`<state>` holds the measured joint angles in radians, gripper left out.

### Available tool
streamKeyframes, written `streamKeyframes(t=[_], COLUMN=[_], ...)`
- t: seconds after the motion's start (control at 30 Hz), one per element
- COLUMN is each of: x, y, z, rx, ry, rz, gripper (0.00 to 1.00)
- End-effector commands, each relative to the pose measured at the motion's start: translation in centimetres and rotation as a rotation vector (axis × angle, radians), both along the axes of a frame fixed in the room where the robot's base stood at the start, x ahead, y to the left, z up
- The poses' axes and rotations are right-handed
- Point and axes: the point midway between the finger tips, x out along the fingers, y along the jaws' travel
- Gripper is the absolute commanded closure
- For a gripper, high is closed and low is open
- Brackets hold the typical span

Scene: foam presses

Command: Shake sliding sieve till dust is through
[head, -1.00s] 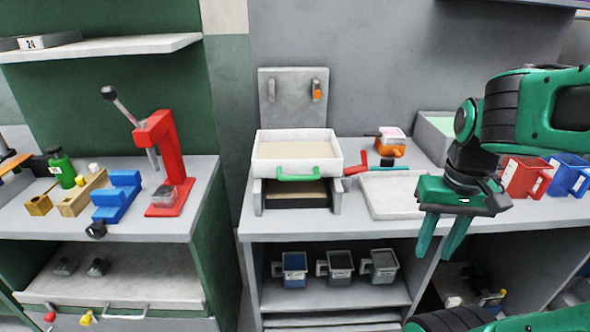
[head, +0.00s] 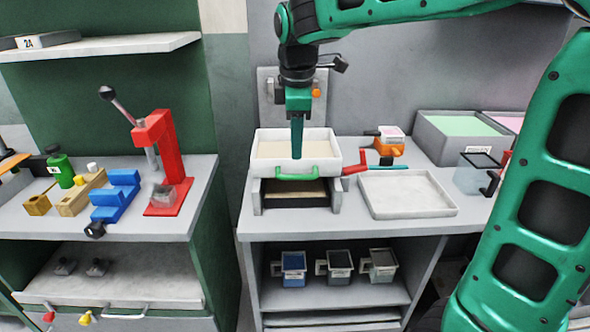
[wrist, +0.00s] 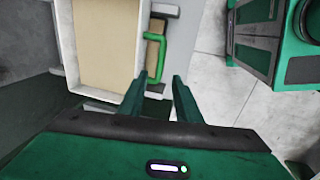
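The sliding sieve (head: 262,137) is a white rectangular tray with a pale beige layer inside and a green handle (head: 297,177) on its front. It sits on a grey stand (head: 257,197) with a dark opening below. In the wrist view the sieve (wrist: 66,50) is at upper left, with its green handle (wrist: 155,58) beyond my fingertips. My gripper (head: 297,156) points down over the sieve's front part in the head view. In the wrist view my gripper's fingers (wrist: 163,84) are apart with nothing between them. The handle looks close but not grasped.
An empty white tray (head: 408,206) lies right of the stand. A red lever (head: 355,167) and an orange tool (head: 389,147) are nearby. A red press (head: 170,150) stands on the left bench. Several small bins (head: 294,262) sit on the shelf below.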

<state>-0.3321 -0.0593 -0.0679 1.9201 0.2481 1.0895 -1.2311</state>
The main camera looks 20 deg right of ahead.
Motion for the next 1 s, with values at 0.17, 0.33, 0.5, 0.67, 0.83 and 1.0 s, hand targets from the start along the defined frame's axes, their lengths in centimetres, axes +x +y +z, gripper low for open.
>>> streamKeyframes(t=[0.17, 0.33, 0.5, 0.67, 0.83, 1.0], x=[0.5, 1.0, 1.4, 1.6, 1.6, 1.6], y=[-0.5, -0.7, -0.8, -0.8, -0.9, -0.9], z=[-3.3, -6.1, -7.9, -8.7, -8.8, -8.8], rx=[0.0, 0.0, 0.001, 0.001, 0.001, 0.001], ry=[0.005, 0.004, 0.002, 0.001, 0.0, 0.0], rz=[-0.005, -0.007, -0.006, -0.007, -0.007, -0.007], gripper=[0.69, 0.69, 0.69, 0.69, 0.69, 0.83])
